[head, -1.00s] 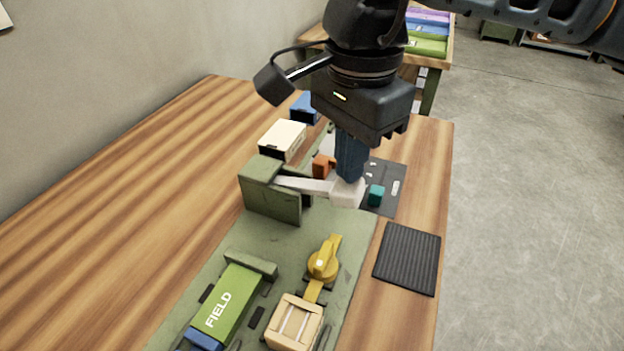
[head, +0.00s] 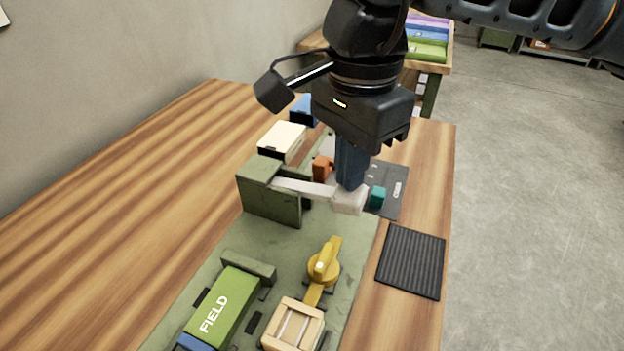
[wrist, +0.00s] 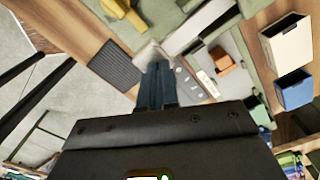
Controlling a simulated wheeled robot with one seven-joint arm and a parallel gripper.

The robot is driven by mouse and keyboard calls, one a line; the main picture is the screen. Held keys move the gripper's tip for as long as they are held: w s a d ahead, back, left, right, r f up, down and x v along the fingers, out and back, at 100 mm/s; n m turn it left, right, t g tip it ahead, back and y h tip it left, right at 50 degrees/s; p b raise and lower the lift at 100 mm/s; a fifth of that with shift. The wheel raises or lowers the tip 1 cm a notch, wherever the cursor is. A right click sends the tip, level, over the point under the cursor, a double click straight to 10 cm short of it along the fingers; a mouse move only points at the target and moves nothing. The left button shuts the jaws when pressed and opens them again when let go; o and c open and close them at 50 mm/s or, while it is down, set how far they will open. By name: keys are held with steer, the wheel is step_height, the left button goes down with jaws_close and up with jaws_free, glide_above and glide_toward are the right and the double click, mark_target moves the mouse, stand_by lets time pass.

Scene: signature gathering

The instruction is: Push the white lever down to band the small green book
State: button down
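The white lever (head: 310,188) reaches right from a green block (head: 268,195) on the green board and ends in a thick white knob (head: 349,201). It tilts slightly down toward the knob. My gripper (head: 350,185) points down with its blue fingers together, nothing seen between them. Its tips meet the top of the knob; exact contact is hidden. In the wrist view the fingers (wrist: 157,88) overlap the white knob (wrist: 150,54). A green book lettered FIELD (head: 222,308) lies at the board's near end, against a green stop, with a blue piece below it.
A yellow rotary handle (head: 323,267) and a wooden crate-like block (head: 294,325) sit on the board near the book. A black ribbed mat (head: 411,262) lies right. The table's left side is clear.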

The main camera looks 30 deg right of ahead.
steer(key=shift+f+b, duration=2.05)
steer(key=shift+b, duration=0.4)
stand_by(0.3)
stand_by(0.4)
steer(key=shift+r+p, duration=1.5)
steer(key=shift+r, duration=3.05)
